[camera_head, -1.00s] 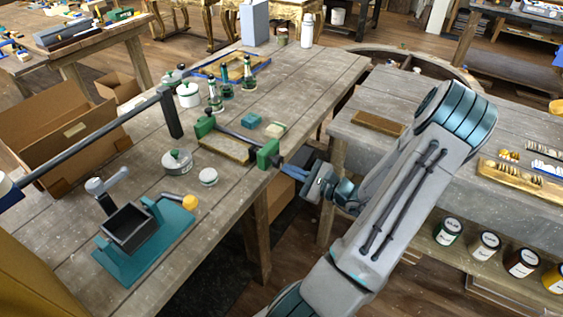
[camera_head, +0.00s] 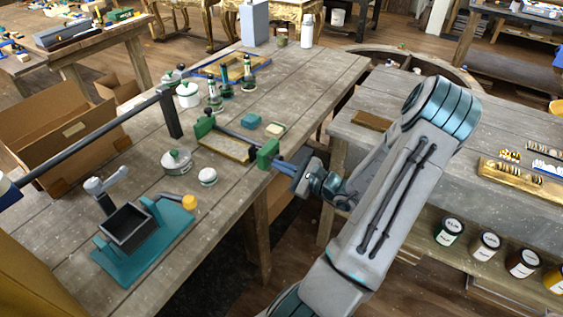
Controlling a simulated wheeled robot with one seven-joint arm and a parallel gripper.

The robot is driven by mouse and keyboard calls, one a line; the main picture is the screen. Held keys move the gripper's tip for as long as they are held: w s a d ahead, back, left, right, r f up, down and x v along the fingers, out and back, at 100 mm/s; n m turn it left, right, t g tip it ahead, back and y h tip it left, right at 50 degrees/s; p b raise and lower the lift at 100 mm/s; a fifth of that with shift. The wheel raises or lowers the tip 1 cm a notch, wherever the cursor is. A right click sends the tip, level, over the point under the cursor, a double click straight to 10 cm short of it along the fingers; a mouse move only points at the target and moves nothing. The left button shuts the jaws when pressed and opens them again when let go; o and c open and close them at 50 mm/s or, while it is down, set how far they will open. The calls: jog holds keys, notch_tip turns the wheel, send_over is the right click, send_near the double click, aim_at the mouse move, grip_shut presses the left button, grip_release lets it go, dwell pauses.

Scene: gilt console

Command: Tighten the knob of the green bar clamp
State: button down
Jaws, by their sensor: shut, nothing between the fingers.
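The green bar clamp lies on the near wooden table, with a green left jaw (camera_head: 204,126), a dark bar (camera_head: 236,138) and a green right jaw (camera_head: 267,154) near the table's right edge. A tan board (camera_head: 224,147) sits between the jaws, along the bar. My gripper (camera_head: 284,166) is just right of the right jaw, at the clamp's outer end, and points left at it. Its fingers are shut with nothing between them. I cannot tell whether the fingertips touch the clamp. The knob cannot be made out; my gripper may cover it.
A second table (camera_head: 370,145) lies right, across a gap.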

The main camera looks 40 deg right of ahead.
jog(key=shift+d+f, duration=0.1)
jog(key=shift+w+d+r, duration=0.2)
jog(key=shift+d+r, duration=0.15)
dwell(0.5)
jog(key=shift+w+d+r, duration=0.2)
jog(key=shift+d+r, duration=0.05)
jog(key=shift+d, duration=0.5)
jog(key=v, duration=0.4)
jog(key=r+v, duration=0.1)
jog(key=shift+s+d, duration=0.1)
jog(key=shift+s, duration=0.3)
dwell(0.4)
jog(key=shift+f, duration=0.15)
